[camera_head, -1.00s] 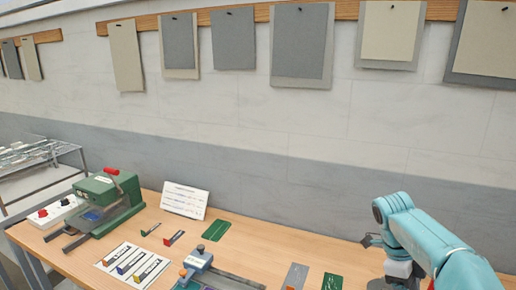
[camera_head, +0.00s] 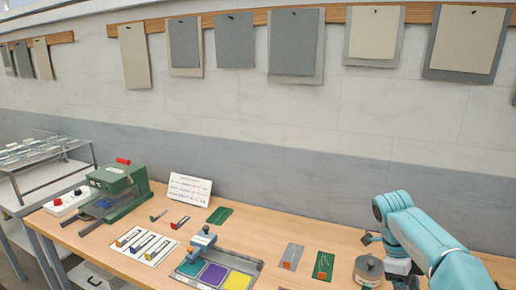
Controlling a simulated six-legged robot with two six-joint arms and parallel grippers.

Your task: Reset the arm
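My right arm (camera_head: 425,240), teal with a grey wrist, comes in from the lower right over the table. Its dark gripper (camera_head: 370,238) shows small at the left of the wrist, above the wooden table (camera_head: 255,225); I cannot tell whether it is open or shut, and I see nothing clearly held in it. My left gripper is not in view. A green press (camera_head: 120,188) with a red-tipped lever (camera_head: 123,161) stands at the table's left, far from my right gripper. The lever is up.
A blue-grey clamp (camera_head: 203,240) stands at a tray with green, purple and yellow squares (camera_head: 237,281). A card with several strips (camera_head: 143,246), a white sign (camera_head: 190,187), green and grey plates (camera_head: 323,265) and a round grey container (camera_head: 368,270) lie around. A rack stands left.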

